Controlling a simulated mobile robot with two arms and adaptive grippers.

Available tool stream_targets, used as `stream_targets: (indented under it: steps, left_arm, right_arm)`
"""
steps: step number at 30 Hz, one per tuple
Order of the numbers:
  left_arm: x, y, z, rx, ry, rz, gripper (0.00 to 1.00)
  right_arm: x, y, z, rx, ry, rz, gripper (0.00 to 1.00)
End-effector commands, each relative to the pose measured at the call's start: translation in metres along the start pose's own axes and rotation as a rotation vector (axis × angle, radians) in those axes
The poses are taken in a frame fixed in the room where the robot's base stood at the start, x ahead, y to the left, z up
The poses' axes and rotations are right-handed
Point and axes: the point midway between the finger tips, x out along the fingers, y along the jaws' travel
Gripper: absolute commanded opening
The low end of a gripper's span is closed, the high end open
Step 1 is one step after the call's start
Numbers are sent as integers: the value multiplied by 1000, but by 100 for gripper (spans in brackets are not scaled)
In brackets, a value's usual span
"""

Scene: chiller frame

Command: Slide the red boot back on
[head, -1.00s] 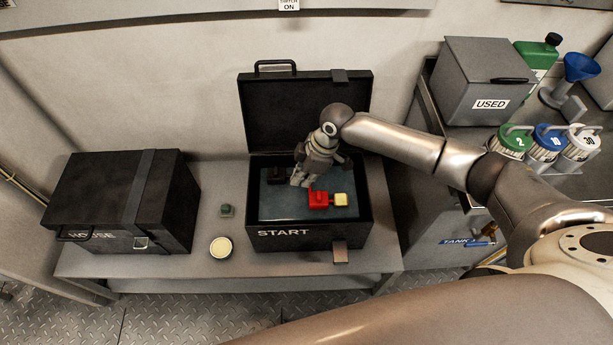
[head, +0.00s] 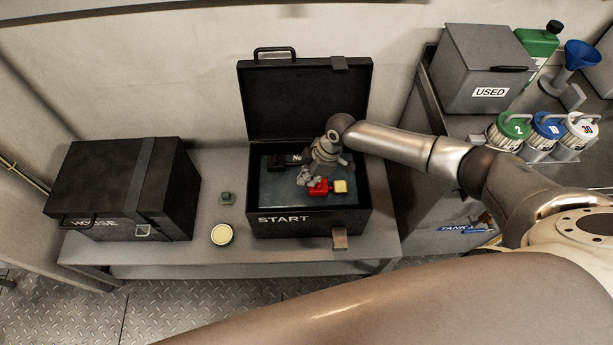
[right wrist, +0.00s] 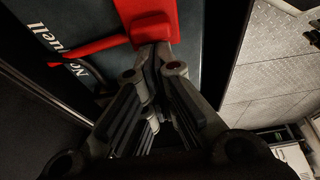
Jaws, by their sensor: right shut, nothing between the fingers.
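The red boot (head: 319,187) sits inside the open START box, with a pale yellow block (head: 341,186) at its right end. My left gripper is not in view.
The START box (head: 310,222) has its lid (head: 305,100) raised at the back. A closed black case (head: 120,190) stands left on the bench. A small green piece (head: 227,197) and a round pale tin (head: 222,235) lie between them. A grey USED bin (head: 483,75) and several canisters stand right.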

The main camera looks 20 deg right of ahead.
Motion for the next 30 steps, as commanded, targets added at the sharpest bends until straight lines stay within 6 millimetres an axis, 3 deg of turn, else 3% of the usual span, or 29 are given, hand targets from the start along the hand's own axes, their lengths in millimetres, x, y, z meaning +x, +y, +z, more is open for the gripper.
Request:
stream_targets:
  steps: [4,10,14,30]
  left_arm:
    - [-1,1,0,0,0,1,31]
    - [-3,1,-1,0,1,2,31]
    - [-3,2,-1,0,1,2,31]
    - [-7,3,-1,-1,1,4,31]
  right_arm:
    - [-3,0,9,4,-2,0,0]
    - [-17,0,50,6,-4,-1,0]
    - [-22,0,66,2,-2,0,0]
    - [-24,-2,64,1,-3,0,0]
